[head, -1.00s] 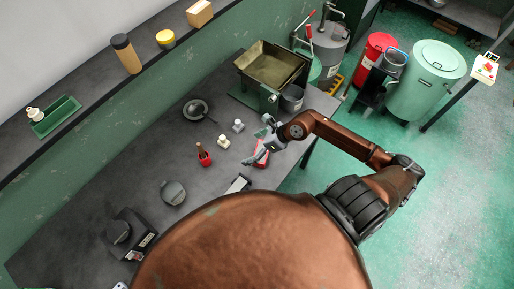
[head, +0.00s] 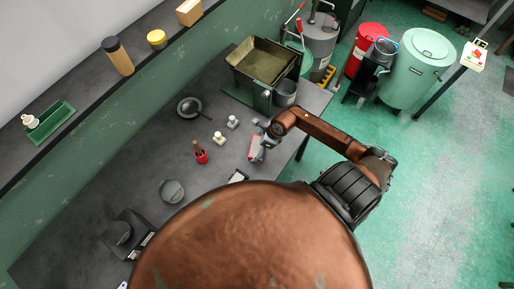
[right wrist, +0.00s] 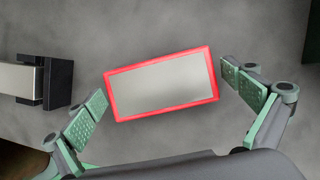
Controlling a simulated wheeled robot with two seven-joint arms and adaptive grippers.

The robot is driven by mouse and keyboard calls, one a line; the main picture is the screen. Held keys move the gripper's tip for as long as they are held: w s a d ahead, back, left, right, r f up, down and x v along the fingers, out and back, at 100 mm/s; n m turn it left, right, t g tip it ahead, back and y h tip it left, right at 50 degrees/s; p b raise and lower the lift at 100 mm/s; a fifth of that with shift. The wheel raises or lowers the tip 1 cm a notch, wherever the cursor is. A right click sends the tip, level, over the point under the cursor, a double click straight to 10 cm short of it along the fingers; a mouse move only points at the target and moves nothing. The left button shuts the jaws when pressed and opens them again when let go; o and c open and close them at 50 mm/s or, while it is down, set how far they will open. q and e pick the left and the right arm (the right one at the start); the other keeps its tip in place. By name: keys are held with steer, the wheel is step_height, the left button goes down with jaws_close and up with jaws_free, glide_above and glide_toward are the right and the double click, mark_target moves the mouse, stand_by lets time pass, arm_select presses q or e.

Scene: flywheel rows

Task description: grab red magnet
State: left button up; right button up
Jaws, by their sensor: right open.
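A red rectangular block with a grey face, which I take for the red magnet (head: 254,147), lies on the dark workbench near its right edge. In the right wrist view the magnet (right wrist: 162,86) sits slightly tilted between the two green-padded fingers, with gaps at both sides. My right gripper (right wrist: 168,102) is open and over it, not visibly touching it. In the head view my right gripper (head: 260,150) partly covers the block. My left gripper is not in view.
A red cup with a brown handle (head: 201,156) and two small whitish pieces (head: 218,138) stand left of the block. A metal bar with a dark end (right wrist: 30,80) lies near the left finger. A green-framed tray machine (head: 262,62) stands at the back right.

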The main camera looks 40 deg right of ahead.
steer(key=shift+c, duration=0.6)
steer(key=c, duration=1.1)
steer(key=shift+r, duration=0.1)
